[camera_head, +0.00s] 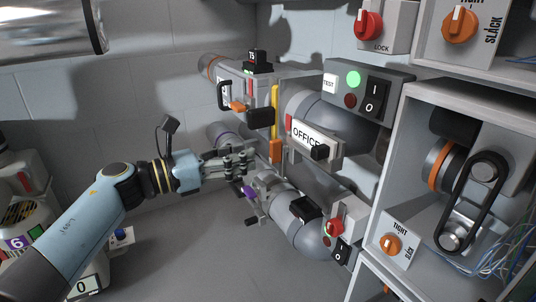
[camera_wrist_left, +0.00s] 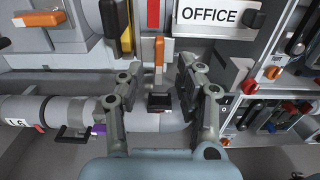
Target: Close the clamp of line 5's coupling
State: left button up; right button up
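A lower grey pipe coupling (camera_head: 272,190) with a purple-tipped clamp lever (camera_head: 250,192) lies just below and right of my left gripper (camera_head: 240,160). In the left wrist view the purple tip (camera_wrist_left: 99,129) is left of the fingers, beside a black handle (camera_wrist_left: 73,134). An upper coupling has an orange lever (camera_head: 238,106) and a black handle (camera_head: 223,95). I cannot read a 5 on either coupling, so I cannot tell which is line 5's. My left gripper (camera_wrist_left: 160,75) is open and empty, its fingers spread before the pipes. My right gripper is not in view.
An OFFICE sign (camera_head: 308,138), a yellow bar (camera_head: 275,108) and an orange lever (camera_head: 276,150) crowd the pipes. A switch box (camera_head: 365,88) and a belt-drive cabinet (camera_head: 420,190) stand right. The floor (camera_head: 180,250) below the arm is open.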

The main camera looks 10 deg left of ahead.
aim_at(270, 147)
pick_arm(q)
jog(key=b+x, duration=0.1)
jog(key=x, duration=0.5)
jog(key=shift+a+f, duration=0.1)
jog(key=shift+f, duration=0.05)
jog(key=shift+w+d, duration=0.2)
jog(key=shift+d, duration=0.1)
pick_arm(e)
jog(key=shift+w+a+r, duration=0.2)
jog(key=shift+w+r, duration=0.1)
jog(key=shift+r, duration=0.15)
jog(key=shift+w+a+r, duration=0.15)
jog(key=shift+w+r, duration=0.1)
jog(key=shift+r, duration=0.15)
pick_arm(q)
jog(key=shift+c, duration=0.4)
grip_shut()
